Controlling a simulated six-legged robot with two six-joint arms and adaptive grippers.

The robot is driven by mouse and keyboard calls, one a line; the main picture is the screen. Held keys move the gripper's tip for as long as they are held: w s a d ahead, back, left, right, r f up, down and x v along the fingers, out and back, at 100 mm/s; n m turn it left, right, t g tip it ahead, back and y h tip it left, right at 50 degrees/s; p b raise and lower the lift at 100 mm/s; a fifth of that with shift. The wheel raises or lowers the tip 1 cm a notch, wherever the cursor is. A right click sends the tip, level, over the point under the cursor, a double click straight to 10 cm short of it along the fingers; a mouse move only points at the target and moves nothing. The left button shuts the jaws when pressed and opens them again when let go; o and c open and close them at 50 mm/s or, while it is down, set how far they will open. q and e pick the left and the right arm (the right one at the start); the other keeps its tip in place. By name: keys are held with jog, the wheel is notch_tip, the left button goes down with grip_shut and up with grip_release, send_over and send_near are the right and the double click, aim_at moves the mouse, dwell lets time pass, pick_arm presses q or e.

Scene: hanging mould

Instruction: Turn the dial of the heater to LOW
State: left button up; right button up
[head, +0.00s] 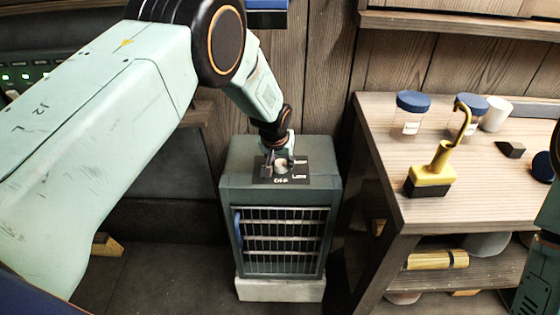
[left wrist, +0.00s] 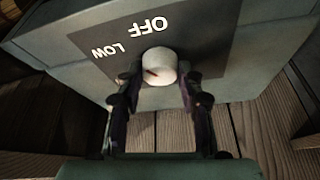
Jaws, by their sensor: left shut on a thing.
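The heater (head: 230,185) is a grey-green box with a barred front, standing on a pale block. Its white round dial (head: 282,166) sits on a dark plate on top; in the left wrist view the dial (left wrist: 160,62) bears a short dark red mark. There the labels OFF (left wrist: 150,28) and LOW (left wrist: 108,50) appear turned around. The mark does not clearly line up with either label. My left gripper (head: 277,158) reaches down from above and is shut on the dial, one finger on each side in the left wrist view (left wrist: 161,80). My right gripper is not in view.
A wooden bench (head: 400,195) stands right of the heater. It holds blue-lidded jars (head: 411,115), a white cup (head: 496,114) and a yellow hooked tool (head: 432,178). A yellow cylinder (head: 436,260) lies on its lower shelf. A plank wall (head: 325,85) is close behind the heater.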

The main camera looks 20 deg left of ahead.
pick_arm(q)
jog(key=n+b, duration=0.1)
jog(key=b, duration=0.1)
jog(key=n+y+b, duration=0.1)
jog(key=n+b, duration=0.1)
jog(key=b, duration=0.1)
jog(key=shift+w+d+f+n, duration=0.1)
jog(key=shift+d+f+n, duration=0.05)
jog(key=shift+n, duration=0.15)
jog(key=shift+r+n+g+y+b, duration=0.25)
jog(key=shift+n+y+b, duration=0.25)
jog(key=shift+n+b, duration=0.65)
jog(key=shift+b, duration=0.3)
jog(key=o, duration=1.2)
jog(key=shift+f, duration=0.1)
jog(key=shift+c, duration=0.2)
jog(key=v, duration=1.2)
jog(key=shift+d, duration=0.1)
